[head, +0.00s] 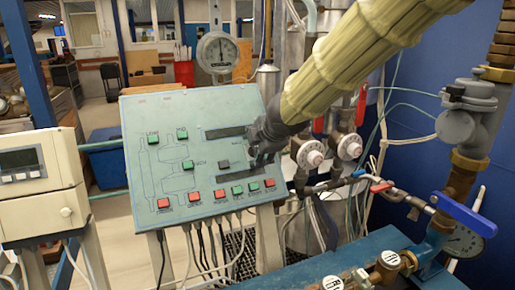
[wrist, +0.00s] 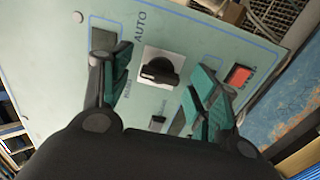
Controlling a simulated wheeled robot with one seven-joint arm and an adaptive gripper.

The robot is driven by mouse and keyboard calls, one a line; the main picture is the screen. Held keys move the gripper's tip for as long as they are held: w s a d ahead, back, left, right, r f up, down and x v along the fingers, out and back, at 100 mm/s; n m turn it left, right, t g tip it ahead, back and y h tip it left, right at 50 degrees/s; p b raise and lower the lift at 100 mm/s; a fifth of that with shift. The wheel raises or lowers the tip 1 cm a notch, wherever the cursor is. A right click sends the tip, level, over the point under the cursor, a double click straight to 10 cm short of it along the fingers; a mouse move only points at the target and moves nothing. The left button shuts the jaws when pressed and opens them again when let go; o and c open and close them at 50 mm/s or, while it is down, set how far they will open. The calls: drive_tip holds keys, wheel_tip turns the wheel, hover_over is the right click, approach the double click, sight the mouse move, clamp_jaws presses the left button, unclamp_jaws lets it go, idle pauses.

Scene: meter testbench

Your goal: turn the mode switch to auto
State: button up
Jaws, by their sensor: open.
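The mode switch (wrist: 161,69), a black rotary knob on a pale square plate, shows in the wrist view. Its grip bar lies roughly across the picture. The word AUTO is printed above and left of it; another label at its lower left is too small to read surely. My gripper (wrist: 164,64) is open, with one green-padded finger on each side of the knob. I cannot tell whether either finger touches it. In the head view my gripper (head: 262,148) is at the right part of the green panel (head: 150,113) and hides the switch.
A red button (wrist: 238,75) sits close to the right finger. Several red and green buttons (head: 220,194) line the panel's lower edge. A white meter box (head: 38,180) stands at left. Pipes and a blue-handled valve (head: 466,216) stand at right. Cables hang below the panel.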

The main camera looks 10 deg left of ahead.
drive_tip(key=c, duration=1)
drive_tip(key=shift+m, duration=0.3)
drive_tip(key=m, duration=0.4)
drive_tip(key=shift+b, duration=0.35)
drive_tip(key=shift+m+b, duration=0.4)
drive_tip(key=shift+m, duration=1.8)
